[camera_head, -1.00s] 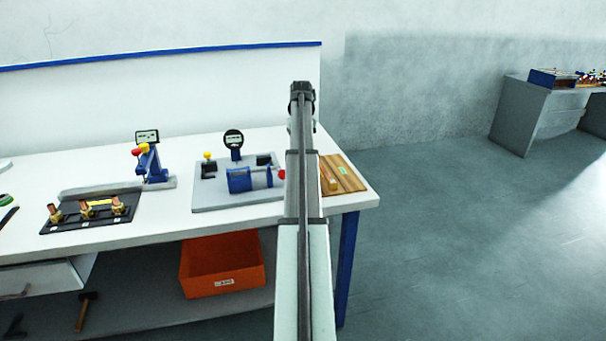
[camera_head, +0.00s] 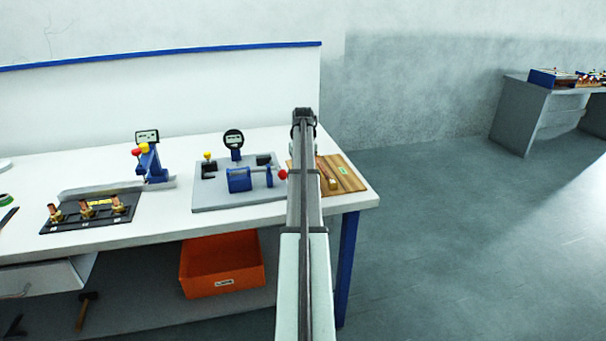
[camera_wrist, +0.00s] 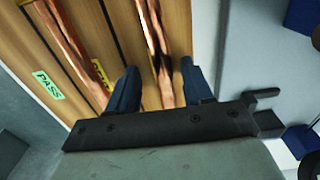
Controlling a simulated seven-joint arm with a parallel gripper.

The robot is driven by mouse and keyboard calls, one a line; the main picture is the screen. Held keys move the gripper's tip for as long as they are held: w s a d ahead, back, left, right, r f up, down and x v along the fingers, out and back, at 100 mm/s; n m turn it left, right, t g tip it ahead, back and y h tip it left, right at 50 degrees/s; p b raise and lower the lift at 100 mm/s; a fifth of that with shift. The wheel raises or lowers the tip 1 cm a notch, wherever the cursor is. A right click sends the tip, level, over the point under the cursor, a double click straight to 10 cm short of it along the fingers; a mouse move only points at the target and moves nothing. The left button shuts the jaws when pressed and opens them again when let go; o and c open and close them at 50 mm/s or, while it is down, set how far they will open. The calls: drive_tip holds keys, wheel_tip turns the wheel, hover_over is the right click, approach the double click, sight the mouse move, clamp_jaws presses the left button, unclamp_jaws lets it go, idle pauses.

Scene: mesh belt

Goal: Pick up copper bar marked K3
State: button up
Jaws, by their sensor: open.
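In the wrist view, two long copper bars lie in grooves of a wooden board (camera_wrist: 88,22) with a green PASS label (camera_wrist: 47,85). One copper bar (camera_wrist: 153,35) runs between the fingertips of my open gripper (camera_wrist: 160,82). The other copper bar (camera_wrist: 68,40) lies left of the left finger and has a yellow tag (camera_wrist: 101,73). I cannot read a K3 mark on either bar. In the head view, the wooden board (camera_head: 349,180) is at the bench's right end, partly hidden by my arm. My fingers are hidden there.
Left of the board stands a grey fixture plate (camera_head: 215,200) with a blue clamp (camera_head: 239,180), a red knob (camera_head: 282,174) and a dial gauge (camera_head: 233,139). A black rack (camera_head: 75,225) with copper fittings lies further left. An orange bin (camera_head: 222,265) is below the bench.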

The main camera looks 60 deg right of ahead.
drive_tip(key=shift+c, duration=0.2)
clamp_jaws()
idle(0.4)
